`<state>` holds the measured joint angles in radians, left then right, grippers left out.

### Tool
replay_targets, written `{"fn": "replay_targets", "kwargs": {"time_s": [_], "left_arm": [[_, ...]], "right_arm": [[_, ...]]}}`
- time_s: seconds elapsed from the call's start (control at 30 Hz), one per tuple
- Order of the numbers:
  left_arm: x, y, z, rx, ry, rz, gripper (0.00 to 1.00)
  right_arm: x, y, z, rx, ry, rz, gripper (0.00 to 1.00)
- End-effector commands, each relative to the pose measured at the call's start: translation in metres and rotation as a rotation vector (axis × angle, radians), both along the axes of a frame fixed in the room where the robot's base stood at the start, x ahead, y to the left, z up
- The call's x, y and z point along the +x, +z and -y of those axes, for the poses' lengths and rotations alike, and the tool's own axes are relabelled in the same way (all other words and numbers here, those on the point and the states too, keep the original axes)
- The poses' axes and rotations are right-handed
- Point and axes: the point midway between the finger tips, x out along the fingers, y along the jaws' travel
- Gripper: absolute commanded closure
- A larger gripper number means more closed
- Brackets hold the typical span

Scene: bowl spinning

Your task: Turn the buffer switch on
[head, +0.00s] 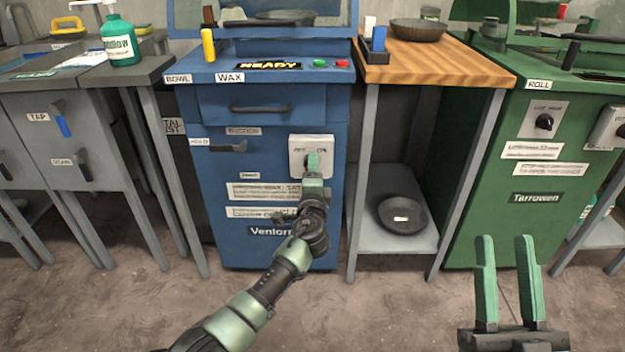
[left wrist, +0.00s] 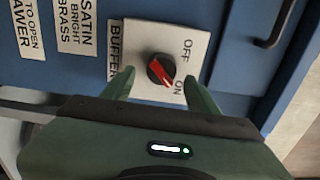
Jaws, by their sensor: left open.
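The buffer switch is a round black knob with a red bar (left wrist: 161,70) on a pale plate (left wrist: 140,40) marked OFF and ON. The red bar lies diagonally, with its lower end toward the ON mark. The plate also shows on the blue cabinet in the head view (head: 298,142), where my left gripper (head: 313,160) hides the knob. In the left wrist view my left gripper's fingers (left wrist: 159,82) are open, one on each side of the knob; I cannot tell whether they touch it. My right gripper (head: 505,242) is open and empty at the lower right.
The blue cabinet (head: 220,180) has a drawer handle (head: 260,109) above the switch. A wooden-topped stand (head: 450,62) with a lower shelf holding a dark bowl (head: 403,214) is to its right. A green cabinet (head: 510,225) stands farther right. The floor in front is clear.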

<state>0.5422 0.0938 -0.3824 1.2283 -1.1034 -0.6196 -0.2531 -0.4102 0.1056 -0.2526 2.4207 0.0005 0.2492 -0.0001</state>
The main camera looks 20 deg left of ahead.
Motion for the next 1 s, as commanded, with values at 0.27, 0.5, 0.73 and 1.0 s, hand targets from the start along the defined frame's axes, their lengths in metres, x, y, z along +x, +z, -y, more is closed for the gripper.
{"fn": "replay_targets", "kwargs": {"time_s": [0.27,0.5,0.73,1.0], "left_arm": [[-0.037,0.001,0.011,-0.001,0.000,-0.002,0.41],[-0.054,0.000,0.016,0.002,0.000,-0.001,0.41],[-0.056,0.000,0.016,0.001,0.000,0.000,0.41],[-0.058,-0.002,0.018,-0.014,-0.006,-0.001,0.41]], "right_arm": [[0.028,-0.044,-0.001,-0.080,-0.016,-0.281,0.64],[0.035,-0.068,0.000,-0.113,-0.024,-0.401,0.64],[0.036,-0.071,0.001,-0.116,-0.024,-0.413,0.64],[0.036,-0.071,0.000,-0.116,-0.023,-0.411,0.64]]}}
